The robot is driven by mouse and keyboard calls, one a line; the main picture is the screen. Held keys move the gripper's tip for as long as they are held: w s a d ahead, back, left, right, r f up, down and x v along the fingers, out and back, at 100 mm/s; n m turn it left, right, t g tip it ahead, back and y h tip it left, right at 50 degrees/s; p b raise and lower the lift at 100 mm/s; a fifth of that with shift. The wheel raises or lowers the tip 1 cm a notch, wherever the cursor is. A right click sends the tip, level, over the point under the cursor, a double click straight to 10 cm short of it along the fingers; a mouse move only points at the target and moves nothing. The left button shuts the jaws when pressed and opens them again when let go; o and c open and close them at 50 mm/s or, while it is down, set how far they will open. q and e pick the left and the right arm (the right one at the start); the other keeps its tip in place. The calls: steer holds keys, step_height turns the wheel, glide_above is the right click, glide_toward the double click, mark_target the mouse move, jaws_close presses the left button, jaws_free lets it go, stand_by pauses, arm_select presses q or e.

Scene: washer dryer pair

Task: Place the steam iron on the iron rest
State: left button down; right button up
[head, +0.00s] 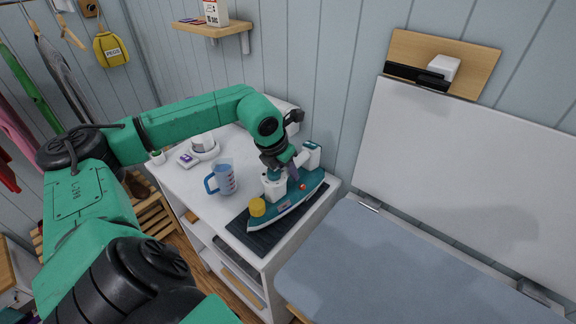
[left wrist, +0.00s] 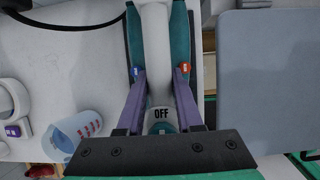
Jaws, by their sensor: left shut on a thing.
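The steam iron (head: 288,207), teal and white with a yellow cap, is on or just above the dark iron rest (head: 256,238) on the white cabinet top; I cannot tell whether it touches. Its soleplate faces down and its nose points toward the front of the cabinet. My left gripper (head: 283,167) is shut on the iron's white handle, coming from above. In the left wrist view the purple fingers (left wrist: 161,90) sit either side of the handle (left wrist: 157,60), near an "OFF" label. My right gripper is not in view.
A blue measuring jug (head: 224,178) stands left of the iron. A white round item (head: 203,147) is behind it. A grey-blue ironing board (head: 400,270) is at the right, close to the cabinet. A wall shelf (head: 210,29) holds a box.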

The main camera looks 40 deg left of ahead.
arm_select(q)
steer(key=c, duration=0.6)
jaws_free()
steer(key=shift+o, duration=0.2)
steer(key=shift+s, duration=0.1)
steer(key=b+v, duration=0.3)
steer(key=v, duration=0.4)
steer(key=shift+s, duration=0.1)
steer(key=v, duration=0.5)
steer(key=shift+d+r, duration=0.1)
